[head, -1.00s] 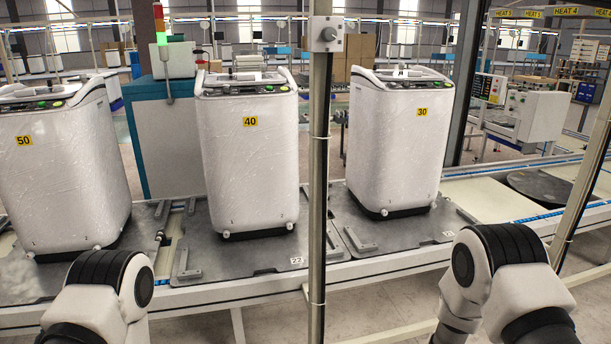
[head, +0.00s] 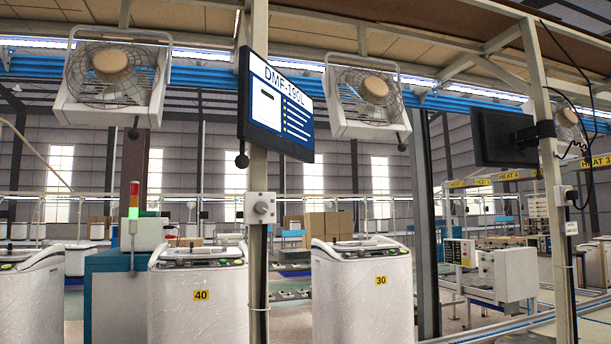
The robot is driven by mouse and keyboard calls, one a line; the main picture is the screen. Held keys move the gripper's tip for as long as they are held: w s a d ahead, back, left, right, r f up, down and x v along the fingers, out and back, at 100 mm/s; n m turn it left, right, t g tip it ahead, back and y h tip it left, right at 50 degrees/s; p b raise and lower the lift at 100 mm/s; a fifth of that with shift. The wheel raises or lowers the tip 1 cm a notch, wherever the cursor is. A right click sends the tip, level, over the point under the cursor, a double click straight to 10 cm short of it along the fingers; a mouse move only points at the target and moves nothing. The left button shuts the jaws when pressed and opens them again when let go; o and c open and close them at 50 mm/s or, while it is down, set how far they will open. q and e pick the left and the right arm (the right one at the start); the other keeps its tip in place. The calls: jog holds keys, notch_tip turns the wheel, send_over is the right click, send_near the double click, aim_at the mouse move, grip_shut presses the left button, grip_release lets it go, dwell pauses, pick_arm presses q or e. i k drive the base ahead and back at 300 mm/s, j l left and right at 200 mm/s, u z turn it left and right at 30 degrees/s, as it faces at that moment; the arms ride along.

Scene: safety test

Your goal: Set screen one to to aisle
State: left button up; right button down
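A screen (head: 279,108) hangs on the near post, tilted, with its lit face showing "DMF-190L" and a list in white and blue. Its smaller text is too small to read. A second screen (head: 503,137) is mounted on the right post; only a dark surface shows. I cannot tell which of them is screen one. A small grey box with a round knob or button (head: 262,208) sits on the near post below the lit screen. Neither of my grippers is in view.
White washing machine bodies marked 40 (head: 199,298) and 30 (head: 363,290) stand behind the near post (head: 258,275). Two caged fans (head: 113,82) (head: 367,98) hang above. A signal tower (head: 134,200) glows green. The right post (head: 553,200) carries cables.

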aim_at(502, 139)
jog(key=i+l+z, duration=0.35)
jog(key=i+l, duration=0.2)
jog(key=l, duration=0.15)
jog(key=i+l+z, duration=0.35)
jog(key=i+l, duration=0.2)
jog(key=i+l+z, duration=0.3)
jog(key=i, duration=0.5)
jog(key=i+l, duration=0.2)
jog(key=i, duration=0.2)
jog(key=i+l, duration=0.25)
jog(key=i, duration=0.2)
